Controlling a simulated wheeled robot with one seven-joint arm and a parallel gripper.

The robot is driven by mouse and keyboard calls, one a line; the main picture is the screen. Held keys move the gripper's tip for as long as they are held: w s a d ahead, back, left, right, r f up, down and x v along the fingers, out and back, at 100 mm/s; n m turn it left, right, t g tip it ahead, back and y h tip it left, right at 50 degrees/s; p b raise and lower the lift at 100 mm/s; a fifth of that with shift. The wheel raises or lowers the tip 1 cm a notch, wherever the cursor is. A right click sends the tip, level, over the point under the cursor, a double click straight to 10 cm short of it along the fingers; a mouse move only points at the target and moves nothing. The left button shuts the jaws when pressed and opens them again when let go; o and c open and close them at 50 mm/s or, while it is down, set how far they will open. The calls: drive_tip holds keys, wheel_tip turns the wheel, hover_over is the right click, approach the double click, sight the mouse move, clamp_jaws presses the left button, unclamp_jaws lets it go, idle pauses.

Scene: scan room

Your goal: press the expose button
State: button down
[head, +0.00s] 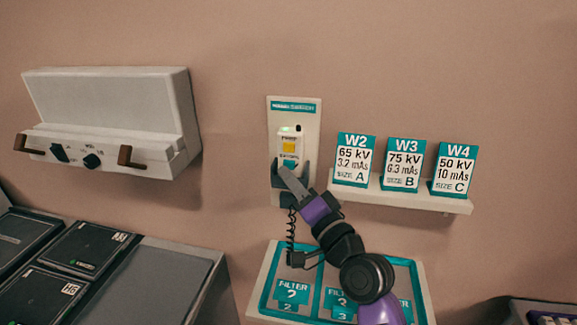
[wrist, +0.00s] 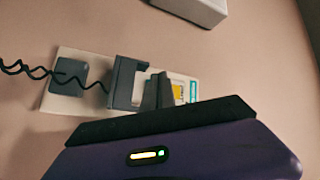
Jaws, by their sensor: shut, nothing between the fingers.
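The white handset (head: 290,132) sits upright in a dark grey cradle (head: 306,174) on a pale wall plate (head: 309,122). In the wrist view the yellow square (wrist: 178,90) shows partly, beside the cradle (wrist: 124,84); my gripper's body covers the lower part.
A small shelf (head: 425,201) with cards W2, W3 and W4 is right of the plate. A white wall box (head: 110,95) with brown handles is at left. A filter tray (head: 256,295) lies below, and a coiled cord (head: 291,228) hangs under the cradle.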

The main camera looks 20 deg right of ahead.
drive_tip(key=shift+w+d, duration=0.1)
drive_tip(key=shift+w, duration=0.05)
drive_tip(key=shift+w+d, duration=0.15)
drive_tip(key=shift+w+d+b, duration=0.3)
drive_tip(key=shift+w+b, duration=0.1)
drive_tip(key=shift+b, duration=0.05)
idle(0.7)
drive_tip(key=shift+s+a, duration=0.1)
idle(0.4)
drive_tip(key=shift+s+a+p, duration=0.4)
drive_tip(key=shift+s+a, duration=0.05)
drive_tip(key=shift+s, duration=0.2)
drive_tip(key=shift+s+a+p, duration=0.55)
drive_tip(key=shift+s+a, duration=0.2)
drive_tip(key=shift+s, duration=0.25)
drive_tip(key=shift+s+a+p, duration=0.5)
drive_tip(key=shift+s+a, duration=0.2)
drive_tip(key=shift+s, duration=0.3)
